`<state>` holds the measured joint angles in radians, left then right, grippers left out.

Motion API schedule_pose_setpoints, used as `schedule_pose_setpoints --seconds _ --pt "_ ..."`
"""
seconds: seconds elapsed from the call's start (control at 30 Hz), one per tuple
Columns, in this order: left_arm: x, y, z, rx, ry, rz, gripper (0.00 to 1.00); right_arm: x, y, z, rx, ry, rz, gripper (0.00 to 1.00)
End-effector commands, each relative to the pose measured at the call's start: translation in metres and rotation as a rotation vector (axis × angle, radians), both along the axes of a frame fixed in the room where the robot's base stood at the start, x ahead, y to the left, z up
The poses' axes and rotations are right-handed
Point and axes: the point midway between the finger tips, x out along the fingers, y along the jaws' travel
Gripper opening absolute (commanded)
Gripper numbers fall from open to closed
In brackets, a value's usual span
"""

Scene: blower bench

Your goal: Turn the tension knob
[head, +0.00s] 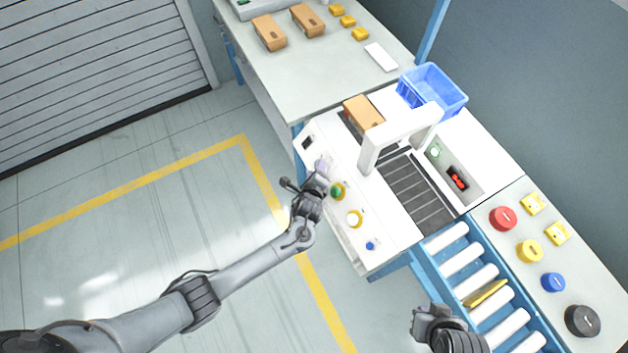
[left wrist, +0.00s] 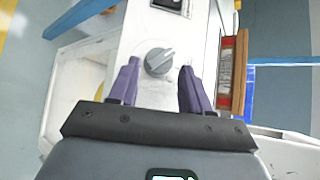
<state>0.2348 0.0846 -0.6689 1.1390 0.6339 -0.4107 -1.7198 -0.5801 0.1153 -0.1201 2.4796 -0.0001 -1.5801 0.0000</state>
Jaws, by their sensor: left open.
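The tension knob, a grey round dial with a raised grip bar, shows in the left wrist view (left wrist: 159,60) on the machine's white panel (left wrist: 150,22).
The panel also carries a green button (head: 338,191), a white button (head: 354,218) and a small blue button (head: 370,245). A white arch (head: 405,130) spans the dark belt (head: 418,192). A cardboard box (head: 363,113) and a blue bin (head: 432,90) stand behind.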

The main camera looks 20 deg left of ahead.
Motion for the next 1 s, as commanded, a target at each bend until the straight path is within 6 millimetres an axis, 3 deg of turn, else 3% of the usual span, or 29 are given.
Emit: schedule_pose_setpoints --seconds 0.3,0.5,1.0 --pt "-0.048 -0.009 0.029 0.000 -0.001 -0.002 0.48 0.000 -0.002 0.020 -0.009 0.000 0.006 0.00" --pt "-0.069 -0.013 0.039 0.000 0.000 -0.001 0.48 0.000 -0.002 0.025 -0.009 0.000 0.006 0.00" --pt "-0.076 -0.015 0.042 0.000 -0.001 0.000 0.48 0.000 0.000 0.027 -0.001 0.000 0.001 0.00"
